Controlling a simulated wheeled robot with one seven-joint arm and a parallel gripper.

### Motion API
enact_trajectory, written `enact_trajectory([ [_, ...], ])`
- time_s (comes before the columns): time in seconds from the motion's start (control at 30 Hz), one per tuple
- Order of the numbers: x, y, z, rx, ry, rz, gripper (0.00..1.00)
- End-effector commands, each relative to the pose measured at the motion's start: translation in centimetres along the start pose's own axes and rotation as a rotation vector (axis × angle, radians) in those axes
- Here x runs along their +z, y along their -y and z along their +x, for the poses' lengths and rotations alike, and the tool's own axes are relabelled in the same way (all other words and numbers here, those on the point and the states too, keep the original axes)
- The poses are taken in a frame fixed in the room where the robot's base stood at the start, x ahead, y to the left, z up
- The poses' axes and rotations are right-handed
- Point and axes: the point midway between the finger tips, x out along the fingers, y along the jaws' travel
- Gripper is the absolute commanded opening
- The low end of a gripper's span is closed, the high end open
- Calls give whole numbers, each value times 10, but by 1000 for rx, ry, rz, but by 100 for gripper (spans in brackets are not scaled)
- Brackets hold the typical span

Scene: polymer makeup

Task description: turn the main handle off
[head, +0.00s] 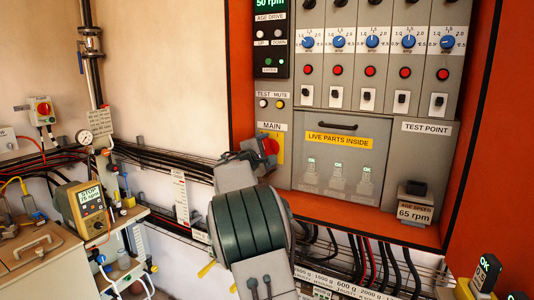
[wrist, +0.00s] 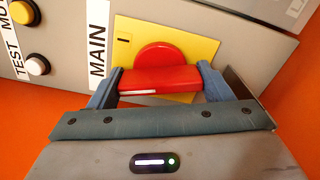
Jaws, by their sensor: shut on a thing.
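The main handle (wrist: 157,80) is a red rotary switch with a round base and a raised bar, on a yellow plate (wrist: 206,48). The MAIN label (wrist: 97,38) sits beside the plate in the wrist view. My gripper (wrist: 159,70) has one blue-grey finger at each end of the red bar and is shut on it. The bar runs toward the label side, with a white mark at its label end. In the head view my gripper (head: 250,155) covers part of the plate, and only some of the red handle (head: 270,147) shows.
TEST and MUTE buttons (head: 271,103) sit just above the MAIN label. A "live parts inside" cover (head: 338,155) is right of the handle. The orange cabinet frame (head: 242,70) borders the left. Cables (head: 165,150) and a yellow meter (head: 83,210) are further left.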

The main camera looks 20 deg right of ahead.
Motion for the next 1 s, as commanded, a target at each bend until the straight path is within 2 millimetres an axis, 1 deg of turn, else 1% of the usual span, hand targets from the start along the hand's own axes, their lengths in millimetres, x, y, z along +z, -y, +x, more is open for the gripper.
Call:
enact_trajectory([
  [1.0,0,-2,0,0,0,-956,50],
])
